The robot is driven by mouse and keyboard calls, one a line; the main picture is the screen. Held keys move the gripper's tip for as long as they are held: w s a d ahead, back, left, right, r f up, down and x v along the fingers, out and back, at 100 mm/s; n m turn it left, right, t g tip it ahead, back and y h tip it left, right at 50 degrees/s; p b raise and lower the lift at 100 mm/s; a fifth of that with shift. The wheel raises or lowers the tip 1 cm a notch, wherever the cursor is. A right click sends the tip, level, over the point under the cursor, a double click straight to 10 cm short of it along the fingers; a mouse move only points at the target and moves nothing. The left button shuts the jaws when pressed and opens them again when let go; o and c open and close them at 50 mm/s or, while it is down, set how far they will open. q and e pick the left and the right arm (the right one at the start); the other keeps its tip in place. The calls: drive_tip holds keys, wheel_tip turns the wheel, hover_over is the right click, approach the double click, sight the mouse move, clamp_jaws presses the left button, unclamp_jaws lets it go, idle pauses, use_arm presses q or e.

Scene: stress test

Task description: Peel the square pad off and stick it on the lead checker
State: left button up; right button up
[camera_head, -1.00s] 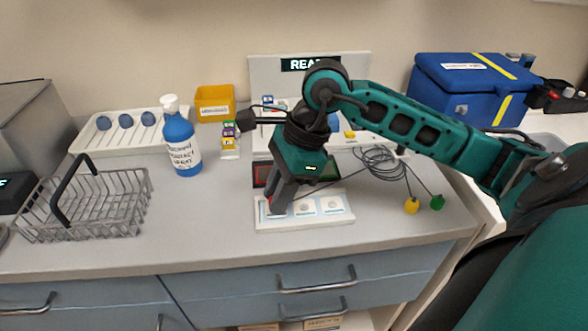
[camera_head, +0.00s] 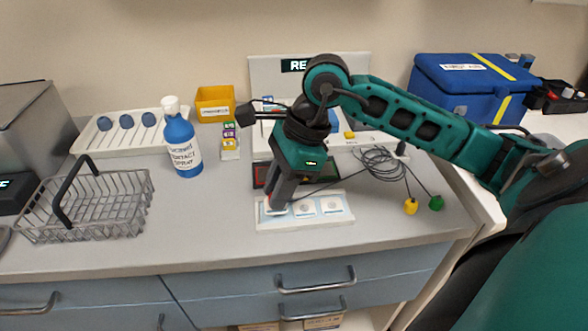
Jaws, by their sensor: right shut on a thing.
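My right gripper (camera_head: 277,207) points down at the left end of a white pad tray (camera_head: 343,220) on the counter. It is shut on the square pad there, which its fingers mostly hide. Two more pads, each white with a round centre, lie in the tray: a middle pad (camera_head: 305,207) and a right pad (camera_head: 332,206). The lead checker (camera_head: 357,68) is probably the white device with the dark display behind my arm; my arm hides much of it. My left gripper is not in view.
A wire basket (camera_head: 95,225) and a blue spray bottle (camera_head: 181,140) stand to the left. Dark cables (camera_head: 378,158) with yellow (camera_head: 411,206) and green (camera_head: 436,203) ends lie to the right. A blue cooler bag (camera_head: 467,88) stands at the back right. The front counter is clear.

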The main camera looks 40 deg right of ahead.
drive_tip(key=shift+r+p, duration=1.3)
drive_tip(key=shift+r, duration=0.9)
